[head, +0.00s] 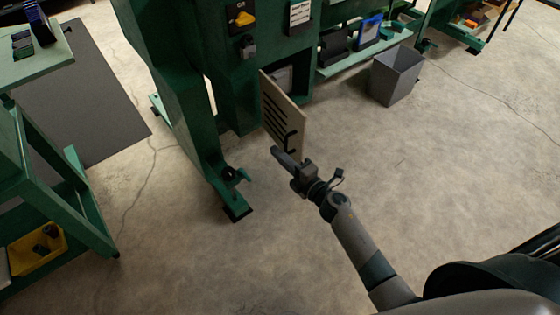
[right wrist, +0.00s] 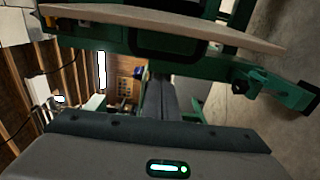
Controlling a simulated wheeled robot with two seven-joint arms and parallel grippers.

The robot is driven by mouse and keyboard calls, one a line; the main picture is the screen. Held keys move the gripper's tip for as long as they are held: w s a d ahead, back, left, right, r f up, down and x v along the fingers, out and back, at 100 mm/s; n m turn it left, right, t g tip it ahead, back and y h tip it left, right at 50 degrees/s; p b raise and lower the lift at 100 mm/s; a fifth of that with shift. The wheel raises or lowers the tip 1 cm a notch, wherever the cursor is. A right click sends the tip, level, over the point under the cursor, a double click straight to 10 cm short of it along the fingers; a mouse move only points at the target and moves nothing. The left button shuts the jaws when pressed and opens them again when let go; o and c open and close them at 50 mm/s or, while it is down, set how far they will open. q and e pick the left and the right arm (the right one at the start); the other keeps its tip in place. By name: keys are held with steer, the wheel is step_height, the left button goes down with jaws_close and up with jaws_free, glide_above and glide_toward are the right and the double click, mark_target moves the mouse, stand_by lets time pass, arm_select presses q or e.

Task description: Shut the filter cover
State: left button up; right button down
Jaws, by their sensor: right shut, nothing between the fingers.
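The filter cover (head: 275,108) is a beige panel with dark slots, standing open and swung out from the green machine. Behind it, a dark opening (head: 283,80) in the machine is partly hidden. A dark handle shows on the cover's slotted face. My right gripper (head: 277,153) is shut and empty, with its fingertips close by the lower part of the cover; I cannot tell whether they touch. In the right wrist view, the cover (right wrist: 165,20) spans the top as a pale curved slab, beyond the shut fingers (right wrist: 158,88). My left gripper is not in view.
The machine's green leg (head: 205,150) with a foot stands left of the cover. A green cart (head: 50,185) with a yellow tray is at far left. The floor right of the cover is clear.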

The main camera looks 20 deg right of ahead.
steer(key=shift+d, duration=1.15)
steer(key=shift+d, duration=0.2)
